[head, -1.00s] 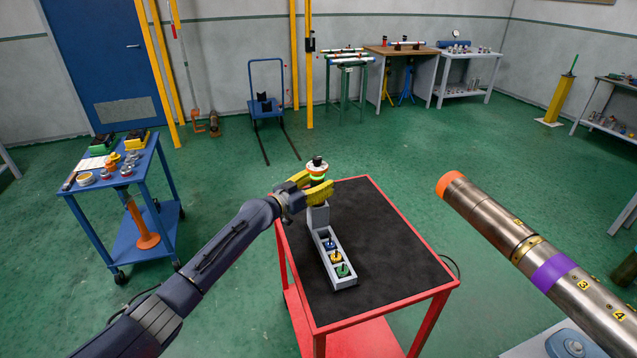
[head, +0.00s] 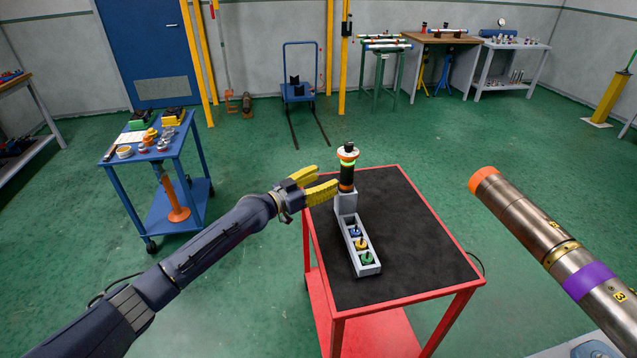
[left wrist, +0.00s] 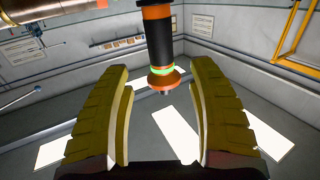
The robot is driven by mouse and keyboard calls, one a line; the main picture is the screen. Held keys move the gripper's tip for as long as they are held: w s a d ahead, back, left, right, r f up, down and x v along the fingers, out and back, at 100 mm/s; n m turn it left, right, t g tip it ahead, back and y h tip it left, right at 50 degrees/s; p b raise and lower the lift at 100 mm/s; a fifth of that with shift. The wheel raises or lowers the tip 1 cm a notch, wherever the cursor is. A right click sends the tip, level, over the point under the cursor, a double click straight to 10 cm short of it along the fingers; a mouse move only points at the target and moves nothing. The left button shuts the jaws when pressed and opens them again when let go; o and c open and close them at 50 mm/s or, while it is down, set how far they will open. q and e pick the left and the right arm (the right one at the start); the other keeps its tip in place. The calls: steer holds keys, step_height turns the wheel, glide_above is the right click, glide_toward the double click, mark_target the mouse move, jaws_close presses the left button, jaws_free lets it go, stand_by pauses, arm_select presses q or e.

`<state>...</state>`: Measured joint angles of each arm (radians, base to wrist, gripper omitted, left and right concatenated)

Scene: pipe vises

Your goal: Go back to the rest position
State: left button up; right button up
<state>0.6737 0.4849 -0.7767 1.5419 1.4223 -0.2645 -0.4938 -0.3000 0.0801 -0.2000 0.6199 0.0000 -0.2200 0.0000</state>
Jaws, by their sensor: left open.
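My left gripper (head: 322,184) has yellow fingers and is open and empty at the left edge of the red cart (head: 425,313). A black and orange cylindrical tool (head: 346,177) with a glowing green ring stands upright in a grey holder (head: 367,268) on the cart's black top. The gripper is just left of the tool, with a gap between them. In the left wrist view the open fingers (left wrist: 160,110) show with the tool (left wrist: 157,40) beyond them, not gripped. My right gripper is not in view.
The grey holder also carries small blue, yellow and green-topped pieces (head: 361,244). A large steel pipe (head: 535,237) with an orange end reaches in from the right. A blue cart (head: 157,235) with tools stands at left. The right part of the red cart's top is clear.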

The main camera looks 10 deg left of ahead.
arm_select(q)
steer(key=shift+v, duration=0.8)
